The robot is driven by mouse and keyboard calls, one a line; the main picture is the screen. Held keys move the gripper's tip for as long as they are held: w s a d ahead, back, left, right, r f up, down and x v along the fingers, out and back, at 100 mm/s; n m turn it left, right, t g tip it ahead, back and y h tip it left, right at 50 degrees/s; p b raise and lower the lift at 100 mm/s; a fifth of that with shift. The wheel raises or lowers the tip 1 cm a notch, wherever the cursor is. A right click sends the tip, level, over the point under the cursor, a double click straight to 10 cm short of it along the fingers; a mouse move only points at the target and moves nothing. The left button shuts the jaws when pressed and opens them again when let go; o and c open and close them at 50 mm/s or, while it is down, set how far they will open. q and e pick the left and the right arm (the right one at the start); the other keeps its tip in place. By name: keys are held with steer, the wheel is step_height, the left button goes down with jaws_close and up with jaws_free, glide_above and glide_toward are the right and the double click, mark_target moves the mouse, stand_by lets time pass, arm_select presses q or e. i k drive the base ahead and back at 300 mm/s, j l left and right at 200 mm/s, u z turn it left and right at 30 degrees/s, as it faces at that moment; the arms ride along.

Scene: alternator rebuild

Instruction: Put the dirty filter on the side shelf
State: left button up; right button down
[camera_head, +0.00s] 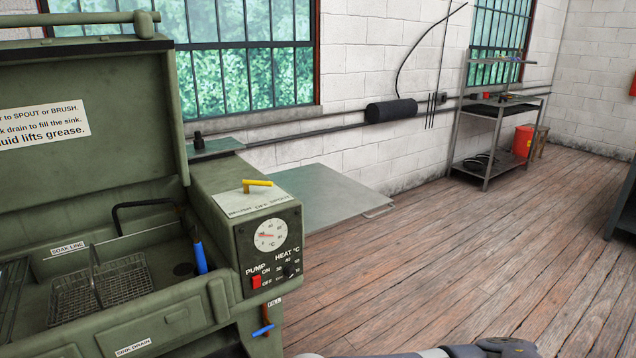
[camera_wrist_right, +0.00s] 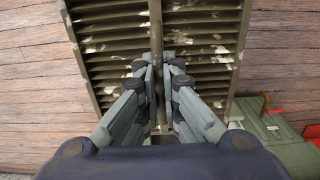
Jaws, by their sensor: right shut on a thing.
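The dirty filter (camera_wrist_right: 200,62), a brown slatted panel with pale stains, fills the middle of the right wrist view. My right gripper (camera_wrist_right: 159,70) is shut on its central bar. The panel hangs over the wooden floor; its lower part is hidden by the gripper. The filter does not show in the head view, where only part of my right arm shows at the bottom edge. A flat grey side shelf (camera_head: 325,195) sticks out to the right behind the green washer in the head view, its top bare. My left gripper is not in view.
The green parts washer (camera_head: 225,220) with raised lid fills the left of the head view. A wire basket (camera_head: 105,290) sits in its sink. A metal rack (camera_head: 490,135) and a red bucket (camera_head: 522,140) stand at the far wall. The wooden floor (camera_head: 470,230) between is clear.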

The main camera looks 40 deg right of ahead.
mark_target(329, 200)
steer(key=i+l+u, duration=0.1)
steer(key=l, duration=0.65)
steer(key=i+l+u, duration=0.1)
steer(key=l, duration=0.65)
steer(key=l+u, duration=0.1)
steer(key=l, duration=0.6)
steer(key=i, duration=0.05)
